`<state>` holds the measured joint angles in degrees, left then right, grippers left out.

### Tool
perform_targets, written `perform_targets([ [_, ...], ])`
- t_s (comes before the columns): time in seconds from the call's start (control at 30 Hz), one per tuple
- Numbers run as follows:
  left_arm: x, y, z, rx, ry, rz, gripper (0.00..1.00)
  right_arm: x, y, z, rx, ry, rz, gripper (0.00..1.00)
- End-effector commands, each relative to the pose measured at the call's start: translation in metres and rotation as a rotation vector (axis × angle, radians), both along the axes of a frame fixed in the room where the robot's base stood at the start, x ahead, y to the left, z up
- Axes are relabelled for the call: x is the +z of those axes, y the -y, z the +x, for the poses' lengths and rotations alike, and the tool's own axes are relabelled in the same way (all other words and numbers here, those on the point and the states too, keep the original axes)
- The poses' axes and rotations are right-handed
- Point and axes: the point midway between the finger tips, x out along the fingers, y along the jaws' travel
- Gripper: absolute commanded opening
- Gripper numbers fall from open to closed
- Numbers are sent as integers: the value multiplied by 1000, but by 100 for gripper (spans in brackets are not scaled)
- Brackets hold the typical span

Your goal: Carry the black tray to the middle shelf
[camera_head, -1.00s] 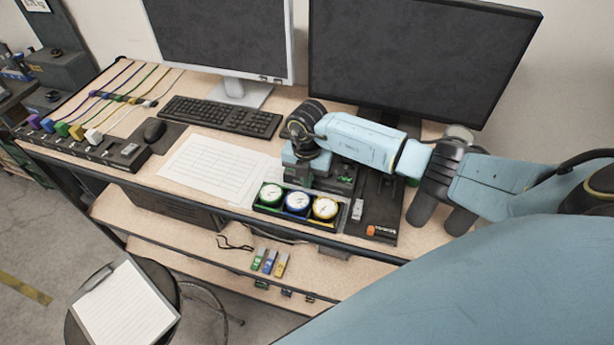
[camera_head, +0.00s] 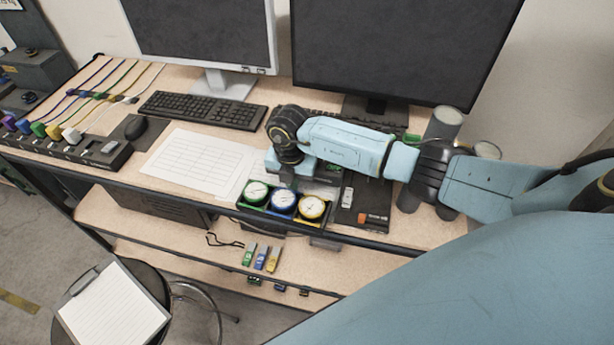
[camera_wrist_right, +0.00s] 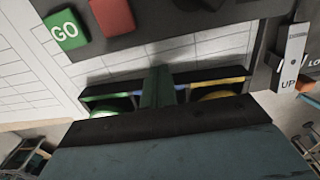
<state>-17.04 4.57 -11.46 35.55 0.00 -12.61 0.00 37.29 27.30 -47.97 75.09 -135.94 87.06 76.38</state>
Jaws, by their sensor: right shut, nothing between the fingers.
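The black tray (camera_head: 331,212) lies at the front edge of the desk top and holds green, blue and yellow gauges. It also shows in the right wrist view (camera_wrist_right: 110,90), partly covered by my gripper. My right gripper (camera_head: 290,183) is just behind the tray's middle, pointing down. In the right wrist view its fingers (camera_wrist_right: 159,78) are shut and empty, in front of the tray's middle; I cannot tell whether they touch it. The middle shelf (camera_head: 140,228) runs below the desk top, partly hidden by it. My left gripper is not in view.
Small coloured blocks (camera_head: 262,258) lie on the shelf below the tray. A dark box (camera_head: 155,208) stands under the desk top. Paper sheets (camera_head: 195,163) lie left of the tray, a black panel (camera_head: 362,205) right. Grey cylinders (camera_head: 445,125) stand near my forearm.

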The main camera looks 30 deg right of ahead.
Motion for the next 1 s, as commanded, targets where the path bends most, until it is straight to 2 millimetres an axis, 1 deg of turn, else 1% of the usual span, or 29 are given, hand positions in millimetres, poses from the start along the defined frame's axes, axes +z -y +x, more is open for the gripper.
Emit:
perform_targets([
  [0.03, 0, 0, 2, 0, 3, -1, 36, 0, -3, 0, 4, 0, 1, 0],
  [0.13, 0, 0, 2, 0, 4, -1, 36, 0, -4, 1, 6, 0, 1, 0],
  [0.33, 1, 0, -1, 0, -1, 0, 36, 1, -3, 1, 4, 1, 2, 0],
  [0.47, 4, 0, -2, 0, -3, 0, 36, 5, -2, 0, 3, 1, 2, 0],
  [0.67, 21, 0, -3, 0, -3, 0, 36, 24, -3, 1, 4, 1, 1, 0],
  [1.0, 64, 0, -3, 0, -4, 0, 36, 75, -4, 2, 7, 1, 1, 0],
])
